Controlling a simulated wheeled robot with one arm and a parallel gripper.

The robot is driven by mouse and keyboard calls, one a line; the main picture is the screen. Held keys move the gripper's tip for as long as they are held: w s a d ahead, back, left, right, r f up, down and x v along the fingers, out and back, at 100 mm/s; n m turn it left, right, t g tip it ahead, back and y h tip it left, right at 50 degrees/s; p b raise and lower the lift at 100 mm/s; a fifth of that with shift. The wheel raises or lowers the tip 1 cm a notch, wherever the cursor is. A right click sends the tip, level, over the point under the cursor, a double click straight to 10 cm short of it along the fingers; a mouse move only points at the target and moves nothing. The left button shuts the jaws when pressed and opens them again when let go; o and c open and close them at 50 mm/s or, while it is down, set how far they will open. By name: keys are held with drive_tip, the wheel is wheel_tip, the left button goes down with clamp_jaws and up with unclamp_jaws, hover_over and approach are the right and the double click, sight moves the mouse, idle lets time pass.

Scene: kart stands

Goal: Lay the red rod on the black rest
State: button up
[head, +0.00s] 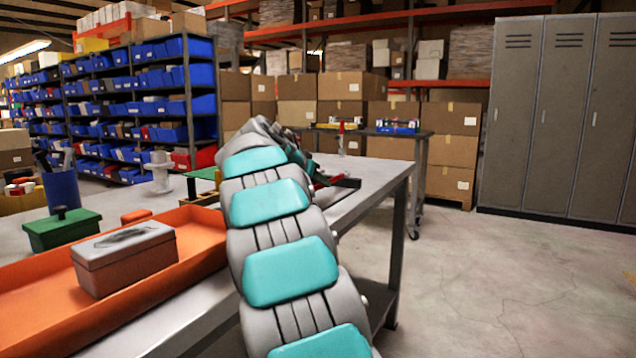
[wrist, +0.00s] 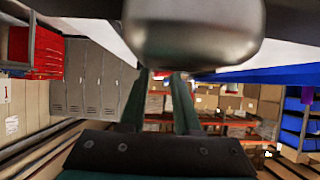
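My arm reaches over the grey work table and hides much of its far end. A small dark thing (head: 347,182) lies beside the arm's end near the table's right edge; it may be the black rest, but it is too small to be sure. A bit of red (head: 319,186) shows just left of it, partly hidden by the arm; I cannot tell whether it is the red rod. In the head view the gripper is hard to make out.
An orange tray (head: 40,318) holds a grey box (head: 124,260) at the table's near left. A green box (head: 62,229) and a blue cup (head: 61,190) stand behind it. A cart (head: 418,150) stands beyond the table. Lockers (head: 561,115) stand right; the floor before them is clear.

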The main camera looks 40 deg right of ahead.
drive_tip(key=shift+o, duration=1)
drive_tip(key=shift+r, duration=0.2)
drive_tip(key=v, duration=1.2)
drive_tip(key=shift+a+f+b, duration=0.1)
drive_tip(key=shift+b, duration=0.25)
drive_tip(key=shift+s, duration=0.1)
